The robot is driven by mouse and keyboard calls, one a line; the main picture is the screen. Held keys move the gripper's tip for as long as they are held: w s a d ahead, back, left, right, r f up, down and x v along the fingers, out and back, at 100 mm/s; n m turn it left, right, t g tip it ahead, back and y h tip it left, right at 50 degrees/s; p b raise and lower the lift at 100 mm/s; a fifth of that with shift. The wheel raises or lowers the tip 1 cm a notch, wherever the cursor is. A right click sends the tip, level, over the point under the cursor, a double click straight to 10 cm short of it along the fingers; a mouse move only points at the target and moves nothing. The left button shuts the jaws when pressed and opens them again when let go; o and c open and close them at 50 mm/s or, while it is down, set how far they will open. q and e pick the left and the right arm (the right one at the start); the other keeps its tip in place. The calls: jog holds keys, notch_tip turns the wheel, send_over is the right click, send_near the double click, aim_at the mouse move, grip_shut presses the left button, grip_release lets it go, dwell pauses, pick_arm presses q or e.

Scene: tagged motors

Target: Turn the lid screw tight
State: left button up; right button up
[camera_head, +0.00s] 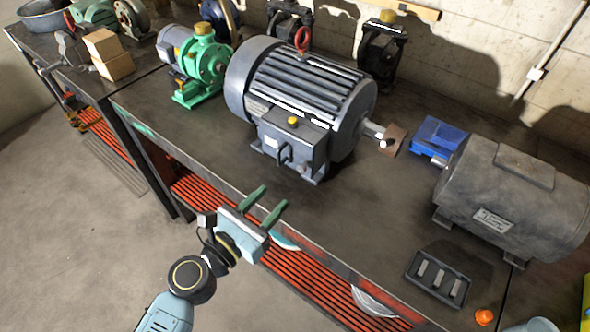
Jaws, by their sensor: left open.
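The large dark grey motor (348,93) stands on the workbench in the middle of the head view. Its terminal box (290,148) faces the front edge, with a small yellow knob (293,121) on top of its lid; this looks like the lid screw, but its thread is hidden. My left gripper (273,196) is in front of the bench edge, in front of and below the terminal box. Its two green fingers are apart with nothing between them. It is clear of the motor. My right gripper does not show.
A green pump (205,62) stands left of the motor. A blue vice-like block (436,136) and a second grey motor (510,200) stand to the right. A black tray (437,279) and an orange piece (484,316) lie front right. The bench top before the terminal box is clear.

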aim_at(300, 170)
pick_arm(q)
jog(key=x, duration=0.9)
jog(key=shift+w+d, duration=0.1)
grip_shut()
